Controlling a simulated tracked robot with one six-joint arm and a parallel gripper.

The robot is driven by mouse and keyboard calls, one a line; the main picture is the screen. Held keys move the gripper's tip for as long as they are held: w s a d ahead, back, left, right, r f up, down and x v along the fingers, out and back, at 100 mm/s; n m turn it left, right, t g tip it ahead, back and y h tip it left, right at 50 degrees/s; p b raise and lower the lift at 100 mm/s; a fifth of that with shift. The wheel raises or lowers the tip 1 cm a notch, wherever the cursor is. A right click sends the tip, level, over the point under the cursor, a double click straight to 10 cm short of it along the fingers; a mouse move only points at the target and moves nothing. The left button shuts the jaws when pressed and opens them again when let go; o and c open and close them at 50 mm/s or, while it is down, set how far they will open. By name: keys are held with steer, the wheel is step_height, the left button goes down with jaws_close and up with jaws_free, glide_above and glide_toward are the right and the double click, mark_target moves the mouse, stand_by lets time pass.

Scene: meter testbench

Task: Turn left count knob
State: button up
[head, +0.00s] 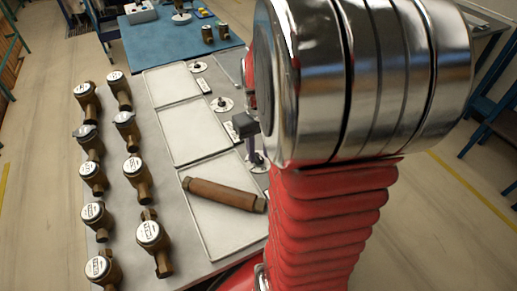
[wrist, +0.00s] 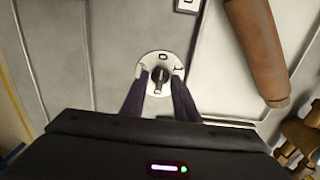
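A dark knob (wrist: 159,84) sits on a round white dial plate (wrist: 165,58), seen in the middle of the wrist view. My gripper (wrist: 160,76) is open, with one dark finger on each side of the knob; I see no clear contact. In the head view my gripper (head: 252,157) is over the nearest of three dial plates beside the trays, partly hiding its knob. Two other knobs, a middle one (head: 222,103) and a far one (head: 196,66), stand on like plates farther back. Which way the knob points is hard to read.
Several brass meters (head: 133,171) stand on the left side of the grey bench. A brown pipe piece (head: 222,194) lies across the nearest tray (head: 206,237), close to my gripper. The middle tray (head: 190,133) and far tray (head: 170,86) are empty. A blue-topped table (head: 160,45) stands behind.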

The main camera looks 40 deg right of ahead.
steer(key=shift+f, duration=0.25)
steer(key=shift+c, duration=0.7)
jaws_close()
steer(key=shift+s+d, duration=0.1)
steer(key=shift+d, duration=0.1)
steer(key=shift+a, duration=0.1)
